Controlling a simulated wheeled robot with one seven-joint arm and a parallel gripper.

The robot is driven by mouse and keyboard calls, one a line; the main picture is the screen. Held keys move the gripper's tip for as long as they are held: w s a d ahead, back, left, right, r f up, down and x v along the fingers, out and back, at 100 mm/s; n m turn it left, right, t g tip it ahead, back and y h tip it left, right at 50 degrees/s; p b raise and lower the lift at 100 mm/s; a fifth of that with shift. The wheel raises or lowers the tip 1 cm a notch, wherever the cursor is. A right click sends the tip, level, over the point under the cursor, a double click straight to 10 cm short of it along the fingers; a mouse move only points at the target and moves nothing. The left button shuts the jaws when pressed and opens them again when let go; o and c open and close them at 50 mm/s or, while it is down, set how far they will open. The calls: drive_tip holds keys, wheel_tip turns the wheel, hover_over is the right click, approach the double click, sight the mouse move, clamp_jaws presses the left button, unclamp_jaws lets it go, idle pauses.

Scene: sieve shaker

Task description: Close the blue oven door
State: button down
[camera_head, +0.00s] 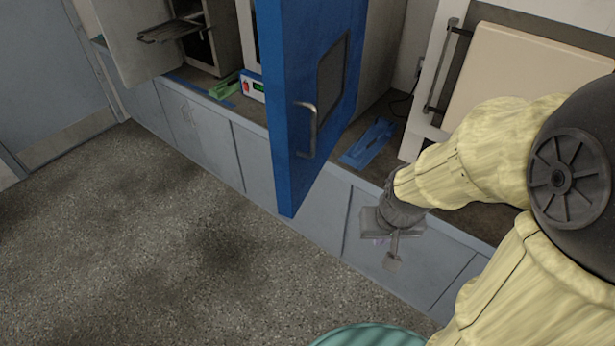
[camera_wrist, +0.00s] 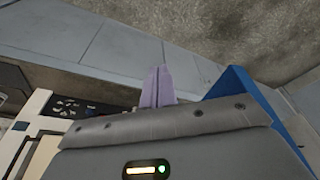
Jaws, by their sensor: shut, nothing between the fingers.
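The blue oven door (camera_head: 286,120) stands swung open in the head view, jutting out past the counter edge. It has a grey bar handle (camera_head: 311,130) and a dark window (camera_head: 332,75). Part of the blue door also shows at the right of the wrist view (camera_wrist: 262,108). My gripper (camera_head: 392,262) is to the right of the door, apart from it, in front of the cabinet fronts. Its lilac fingers (camera_wrist: 156,86) are together and empty in the wrist view. Most of the oven body is hidden behind the door.
A counter with grey cabinets (camera_head: 258,160) runs along the wall. A blue item (camera_head: 368,143) and a green item (camera_head: 224,86) lie on it. A cream-fronted appliance (camera_head: 510,75) stands at right, another open oven (camera_head: 130,35) at left.

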drive_tip(key=w+a+r+m+y, duration=0.1)
drive_tip(key=w+m+y, duration=0.2)
drive_tip(key=w+m, duration=0.35)
drive_tip(key=w+a+r+m+t+y, duration=0.15)
drive_tip(key=w+m, duration=0.25)
drive_tip(key=m, duration=0.5)
drive_tip(key=w+a+r+m+g+y, duration=0.1)
drive_tip(key=w+a+m+y, duration=0.1)
drive_tip(key=w+m+y, duration=0.35)
drive_tip(key=m+h, duration=0.2)
approach(299, 180)
wheel_tip(299, 180, down, 4)
drive_tip(key=a+p, duration=0.1)
drive_tip(key=a, duration=0.1)
drive_tip(key=w+a+p, duration=0.1)
drive_tip(key=shift+a+f+t, duration=0.2)
drive_tip(key=shift+a+t, duration=0.05)
drive_tip(key=shift+a, duration=0.1)
drive_tip(key=shift+w, duration=0.1)
